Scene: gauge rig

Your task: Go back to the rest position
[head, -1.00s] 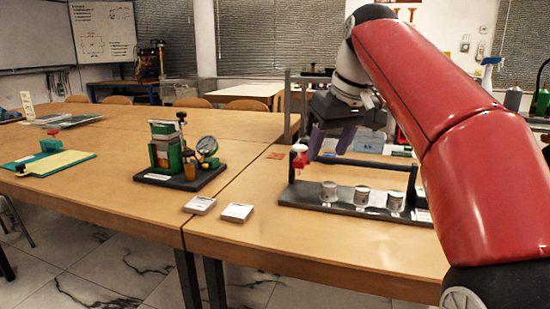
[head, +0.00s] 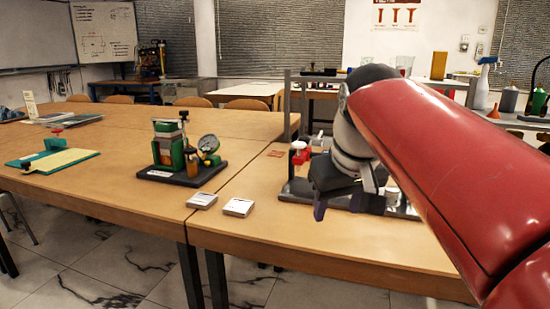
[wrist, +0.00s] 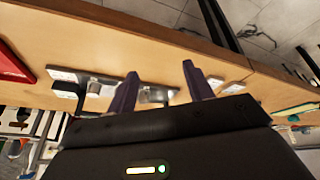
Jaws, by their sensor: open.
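My gripper (head: 345,200) hangs at the end of my red arm, in front of the grey rack on the right part of the table. In the wrist view its two dark purple fingers (wrist: 158,90) stand apart with nothing between them. My gripper and arm hide most of the rack in the head view. In the wrist view the rack (wrist: 105,80) lies beyond the fingers with light metal cylinders on it.
Two small white blocks (head: 238,207) (head: 202,200) lie near the table's front edge. A yellow and green board (head: 62,160) lies at far left. The table between is clear.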

